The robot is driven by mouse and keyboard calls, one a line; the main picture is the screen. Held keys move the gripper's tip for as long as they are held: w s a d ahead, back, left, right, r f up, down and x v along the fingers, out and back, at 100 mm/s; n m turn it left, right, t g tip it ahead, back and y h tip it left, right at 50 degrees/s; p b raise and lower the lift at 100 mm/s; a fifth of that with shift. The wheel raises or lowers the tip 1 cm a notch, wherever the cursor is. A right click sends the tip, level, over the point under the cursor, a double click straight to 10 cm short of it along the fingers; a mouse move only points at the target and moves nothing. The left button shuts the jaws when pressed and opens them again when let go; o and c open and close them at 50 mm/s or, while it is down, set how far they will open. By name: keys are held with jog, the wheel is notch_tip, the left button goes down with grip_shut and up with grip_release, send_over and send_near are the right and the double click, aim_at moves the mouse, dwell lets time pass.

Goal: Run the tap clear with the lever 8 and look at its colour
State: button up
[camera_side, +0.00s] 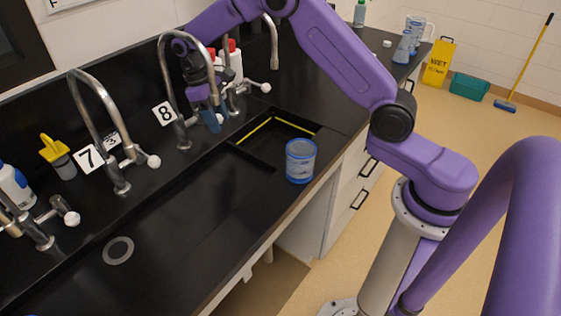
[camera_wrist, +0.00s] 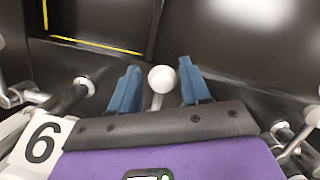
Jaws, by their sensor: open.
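The curved metal tap (camera_side: 183,125) stands beside the label 8 (camera_side: 164,113) on the black bench. My gripper (camera_side: 211,117) is just right of this tap, pointing down, and hides its lever knob in the side view. In the wrist view, a white ball-ended lever (camera_wrist: 162,79), which by its place is lever 8, stands between the blue fingers of my gripper (camera_wrist: 160,82). The fingers are open with a gap on each side of the ball.
Tap 7 (camera_side: 100,130) with a white-knobbed lever stands to the left. Another tap (camera_side: 236,95) stands close on the right. A blue-and-clear container (camera_side: 300,161) stands at the front of the bench beside a yellow-lined recess (camera_side: 285,122).

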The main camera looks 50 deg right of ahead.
jog(key=shift+w+d, duration=0.4)
jog(key=shift+d, duration=0.55)
jog(key=shift+w+d, duration=0.4)
jog(key=shift+d, duration=0.6)
jog(key=shift+w+d, duration=0.4)
jog(key=shift+d, duration=0.55)
jog(key=shift+a, duration=0.15)
dwell(1.2)
jog(key=s+a, duration=0.1)
jog(key=a, duration=0.3)
jog(key=s+a, duration=0.1)
jog(key=a, duration=0.1)
jog(key=shift+s+a, duration=0.15)
jog(key=shift+s, duration=0.2)
jog(key=shift+w+d, duration=0.15)
jog(key=shift+d, duration=0.25)
jog(key=shift+r, duration=0.1)
jog(key=shift+v, duration=3.4)
